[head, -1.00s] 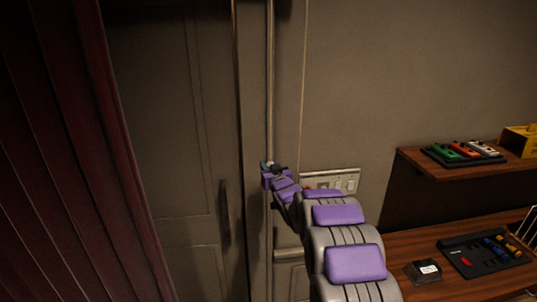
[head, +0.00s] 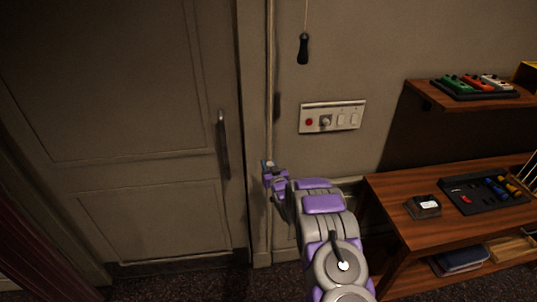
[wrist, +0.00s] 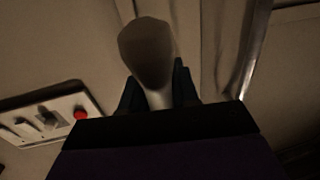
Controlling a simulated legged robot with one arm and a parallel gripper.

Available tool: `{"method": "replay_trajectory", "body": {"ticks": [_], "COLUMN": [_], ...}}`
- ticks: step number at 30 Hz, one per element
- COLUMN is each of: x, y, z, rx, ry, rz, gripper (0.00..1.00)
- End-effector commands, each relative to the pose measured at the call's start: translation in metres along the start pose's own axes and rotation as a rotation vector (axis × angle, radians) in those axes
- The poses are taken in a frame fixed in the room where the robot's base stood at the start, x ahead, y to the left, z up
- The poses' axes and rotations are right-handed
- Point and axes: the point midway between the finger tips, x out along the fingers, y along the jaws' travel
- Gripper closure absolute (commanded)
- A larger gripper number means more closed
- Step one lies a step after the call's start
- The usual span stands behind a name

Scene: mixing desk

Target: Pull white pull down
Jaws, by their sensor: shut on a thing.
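The white pull (wrist: 147,50) is a pale, rounded knob, shaded grey in the wrist view. Its narrow neck sits between the two dark fingers of my gripper (wrist: 158,97), which is shut on it. The pull itself is too small to make out clearly there. A second, dark pull (head: 303,48) hangs on a thin cord to the right, higher up and apart from my gripper.
A switch panel (head: 332,117) with a red button is on the wall, above and right of my gripper. A closed grey door (head: 130,100) with a long handle (head: 223,145) is left. A wooden desk (head: 390,190) and shelf (head: 425,98) stand right. A dark curtain (head: 25,225) edges the left.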

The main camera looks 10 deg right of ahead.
Motion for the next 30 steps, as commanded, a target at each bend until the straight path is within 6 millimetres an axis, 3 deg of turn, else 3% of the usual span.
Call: {"method": "replay_trajectory", "body": {"ticks": [1, 6, 20, 21, 27, 30], "x": [-0.001, 0.0, 0.0, 0.0, 0.0, 0.0], "y": [0.0, 0.0, 0.0, 0.0, 0.0, 0.0], "z": [0.013, 0.027, 0.031, 0.031, 0.031, 0.031], "rx": [0.001, 0.0, 0.0, 0.0, 0.0, 0.0], "ry": [-0.006, -0.002, 0.001, 0.001, 0.002, 0.002], "rz": [0.0, 0.0, 0.0, 0.0, 0.0, 0.0], "gripper": [1.0, 1.0, 1.0, 0.68, 0.49, 0.49]}}
